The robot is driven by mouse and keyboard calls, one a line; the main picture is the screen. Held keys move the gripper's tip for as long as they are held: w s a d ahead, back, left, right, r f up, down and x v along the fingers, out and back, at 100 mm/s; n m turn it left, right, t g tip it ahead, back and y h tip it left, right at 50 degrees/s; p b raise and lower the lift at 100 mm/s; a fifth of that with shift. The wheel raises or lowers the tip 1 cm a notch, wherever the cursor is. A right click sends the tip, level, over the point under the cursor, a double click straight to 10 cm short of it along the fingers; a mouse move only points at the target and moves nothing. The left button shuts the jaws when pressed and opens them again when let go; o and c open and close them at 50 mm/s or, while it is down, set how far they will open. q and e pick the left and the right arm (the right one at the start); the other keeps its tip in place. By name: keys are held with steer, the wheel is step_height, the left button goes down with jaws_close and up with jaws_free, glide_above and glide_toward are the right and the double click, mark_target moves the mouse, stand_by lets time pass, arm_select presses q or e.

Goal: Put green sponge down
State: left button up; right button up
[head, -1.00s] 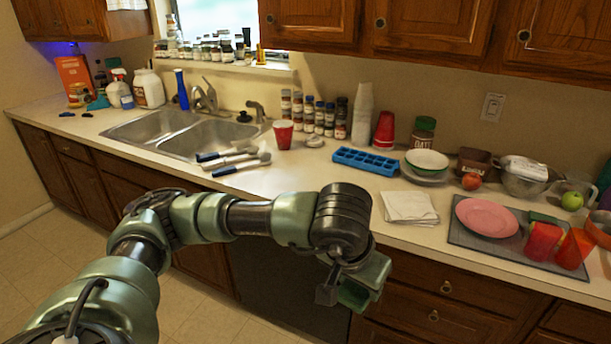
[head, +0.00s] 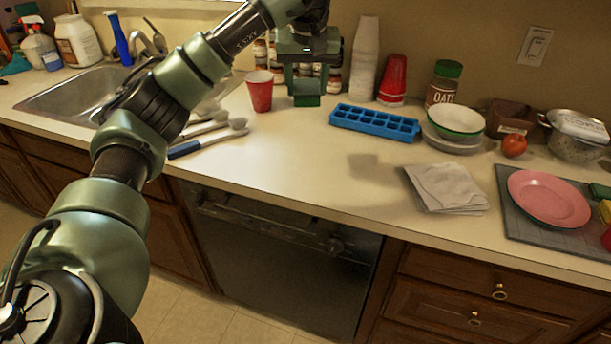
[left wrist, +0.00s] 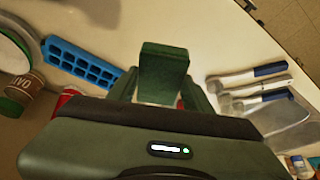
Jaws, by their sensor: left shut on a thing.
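The green sponge (head: 306,92) is a dark green block held in my left gripper (head: 306,78), which points down. In the left wrist view the sponge (left wrist: 163,70) sits between the two fingers, with counter visible beyond it. In the head view they appear over the counter (head: 300,165), between the red cup and the blue ice tray. A shadow lies on the bare counter to the right, and the sponge appears raised above the surface. My right gripper is not in view.
A red cup (head: 260,91) is just left of the gripper, with spice jars behind. A blue ice tray (head: 374,123), white cup stack (head: 365,55) and red cups (head: 392,80) are to the right. The front middle counter is clear.

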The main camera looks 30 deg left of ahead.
arm_select(q)
steer(key=f, duration=1)
steer(key=f+p, duration=0.1)
steer(key=f, duration=0.4)
steer(key=shift+w+a, duration=0.15)
steer(key=shift+a, duration=0.15)
step_height(320, 180, down, 4)
steer(key=shift+p, duration=0.3)
steer(key=shift+f, duration=0.45)
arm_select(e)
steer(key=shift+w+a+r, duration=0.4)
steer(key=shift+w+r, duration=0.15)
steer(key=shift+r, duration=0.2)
arm_select(q)
steer(key=o, duration=1.4)
steer(key=shift+f, duration=0.1)
steer(key=shift+o, duration=0.2)
